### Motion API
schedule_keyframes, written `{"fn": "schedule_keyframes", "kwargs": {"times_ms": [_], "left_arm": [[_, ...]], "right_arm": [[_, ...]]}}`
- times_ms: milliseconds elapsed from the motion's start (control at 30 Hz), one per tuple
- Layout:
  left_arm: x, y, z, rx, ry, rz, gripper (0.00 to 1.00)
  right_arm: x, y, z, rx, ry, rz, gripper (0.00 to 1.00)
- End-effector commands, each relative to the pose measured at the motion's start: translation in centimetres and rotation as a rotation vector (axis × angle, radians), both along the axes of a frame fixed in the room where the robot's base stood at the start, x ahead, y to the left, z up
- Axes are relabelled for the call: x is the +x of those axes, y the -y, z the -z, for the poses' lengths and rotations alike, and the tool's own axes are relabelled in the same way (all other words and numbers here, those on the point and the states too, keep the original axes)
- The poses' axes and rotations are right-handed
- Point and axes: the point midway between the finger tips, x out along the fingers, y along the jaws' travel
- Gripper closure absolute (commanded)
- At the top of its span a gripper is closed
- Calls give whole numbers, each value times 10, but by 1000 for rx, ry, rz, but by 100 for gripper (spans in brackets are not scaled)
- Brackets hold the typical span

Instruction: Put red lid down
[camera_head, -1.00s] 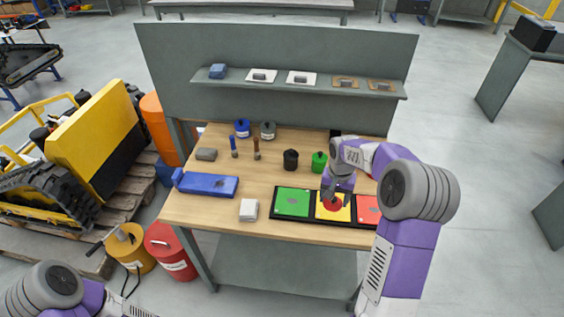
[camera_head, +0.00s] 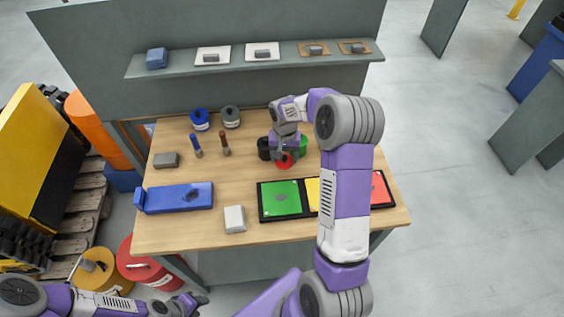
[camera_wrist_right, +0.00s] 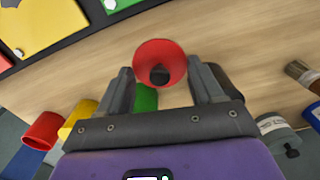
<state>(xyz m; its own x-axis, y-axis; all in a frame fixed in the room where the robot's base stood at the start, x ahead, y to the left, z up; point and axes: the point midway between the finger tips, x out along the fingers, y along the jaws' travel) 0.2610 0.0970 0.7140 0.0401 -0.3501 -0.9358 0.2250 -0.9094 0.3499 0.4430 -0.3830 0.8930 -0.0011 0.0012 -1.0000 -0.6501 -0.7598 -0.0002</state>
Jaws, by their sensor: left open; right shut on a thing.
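The red lid (camera_head: 284,162) is held in my right gripper (camera_head: 285,152), over the bare wood in front of the black can (camera_head: 263,148) and green can (camera_head: 303,147). My left gripper (camera_head: 190,302) is low at the bottom left, off the table, open and empty.
A black tray holds a green square (camera_head: 281,199), a yellow square (camera_head: 312,192) and a red square (camera_head: 380,190), partly behind my right arm. The table centre is clear.

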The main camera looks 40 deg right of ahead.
Motion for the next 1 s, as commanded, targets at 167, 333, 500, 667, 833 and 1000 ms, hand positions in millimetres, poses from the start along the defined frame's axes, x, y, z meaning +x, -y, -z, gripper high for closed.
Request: {"fn": "schedule_keyframes", "kwargs": {"times_ms": [167, 333, 500, 667, 833, 1000], "left_arm": [[0, 0, 4, 0, 1, 0, 57], [0, 0, 7, 0, 1, 0, 57], [0, 0, 6, 0, 1, 0, 57], [0, 0, 10, 0, 1, 0, 57], [0, 0, 9, 0, 1, 0, 57], [0, 0, 9, 0, 1, 0, 57]], "right_arm": [[-1, 0, 21, 0, -4, -1, 63], [0, 0, 38, 1, -1, 0, 63], [0, 0, 37, -1, 1, 0, 63], [0, 0, 41, -1, 1, -1, 63], [0, 0, 40, 0, 0, -1, 9], [0, 0, 40, 0, 0, -1, 8]]}}
